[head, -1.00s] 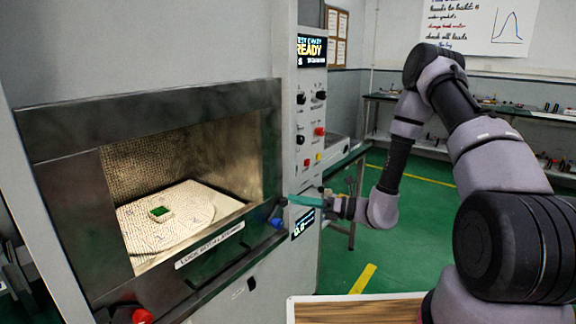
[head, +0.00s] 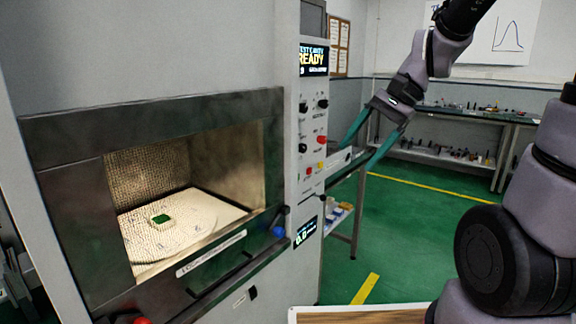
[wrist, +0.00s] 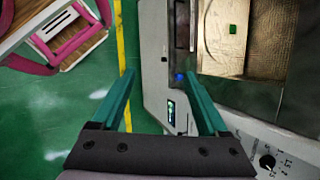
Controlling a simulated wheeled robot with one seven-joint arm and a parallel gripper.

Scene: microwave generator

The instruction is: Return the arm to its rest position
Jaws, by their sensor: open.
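My gripper (head: 362,150) is raised in front of the right side of the machine in the head view, pointing down, with its two teal fingers spread and nothing between them. In the wrist view the open fingers (wrist: 166,100) frame the green floor and the machine's front edge. My arm rises above it and leaves the top of the head view. The microwave machine (head: 150,110) stands at left with its chamber open. A small green-topped piece (head: 160,219) lies on the round plate inside; it also shows in the wrist view (wrist: 233,28).
The control panel (head: 312,130) with knobs and a READY display is close beside my fingers. A wood-topped table (head: 365,315) is at the bottom. Benches (head: 450,120) with small items line the back wall. Green floor lies open between.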

